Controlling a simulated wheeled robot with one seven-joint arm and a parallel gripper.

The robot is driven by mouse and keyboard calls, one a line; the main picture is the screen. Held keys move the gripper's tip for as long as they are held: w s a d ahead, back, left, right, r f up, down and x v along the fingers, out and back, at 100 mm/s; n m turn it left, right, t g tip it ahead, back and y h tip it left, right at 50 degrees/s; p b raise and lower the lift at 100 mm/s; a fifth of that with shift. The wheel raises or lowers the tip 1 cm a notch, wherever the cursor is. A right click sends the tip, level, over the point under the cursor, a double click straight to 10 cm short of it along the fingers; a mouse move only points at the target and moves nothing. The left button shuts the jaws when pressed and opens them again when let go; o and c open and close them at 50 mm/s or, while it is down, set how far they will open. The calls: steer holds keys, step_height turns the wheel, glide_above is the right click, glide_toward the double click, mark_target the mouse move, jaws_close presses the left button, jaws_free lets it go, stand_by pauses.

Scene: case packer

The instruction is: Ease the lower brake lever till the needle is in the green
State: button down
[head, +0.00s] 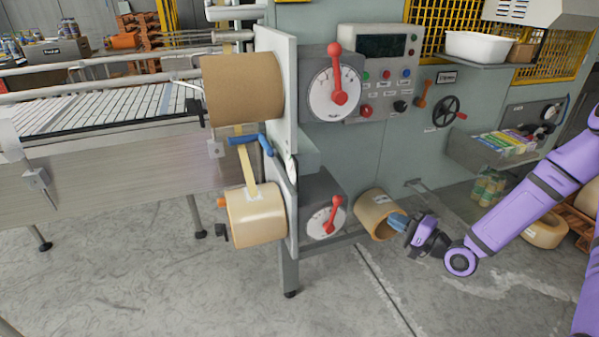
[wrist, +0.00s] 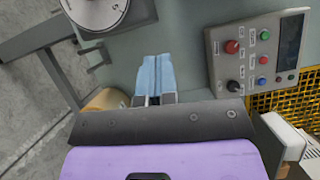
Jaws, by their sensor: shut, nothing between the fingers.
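The lower brake lever (head: 331,214) is red and stands tilted on a white dial (head: 322,224) on a grey box, beside the lower tape roll (head: 256,215). The dial's needle and any green band are too small to tell. My gripper (head: 396,221) is to the right of this lever, apart from it. Its blue fingers are together and empty; they also show in the wrist view (wrist: 157,74). Part of a white dial (wrist: 97,10) shows at the top left of the wrist view; its lever is not seen there.
A second red lever (head: 337,75) sits on the upper dial, beside the larger brown roll (head: 243,87). A tan roll (head: 374,213) lies just behind my fingertips. A button panel (head: 386,68) and a handwheel (head: 446,111) are above. Open floor lies in front.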

steer(key=c, duration=1.5)
jaws_free()
steer(key=shift+c, duration=0.2)
steer(key=o, duration=0.4)
steer(key=shift+a, duration=0.3)
steer(key=shift+c, duration=0.2)
steer(key=o, duration=0.4)
steer(key=a+n, duration=0.2)
steer(key=a+n+h, duration=0.1)
steer(key=shift+a+f+t, duration=0.3)
steer(key=shift+a+f, duration=0.05)
steer(key=shift+a, duration=0.05)
steer(key=n+t+h, duration=0.3)
steer(key=n+h, duration=0.2)
steer(key=n, duration=0.6)
glide_toward(341, 203)
steer(key=x, duration=1)
steer(key=shift+w+a, duration=0.15)
steer(key=shift+w, duration=0.2)
steer(key=shift+c, duration=0.2)
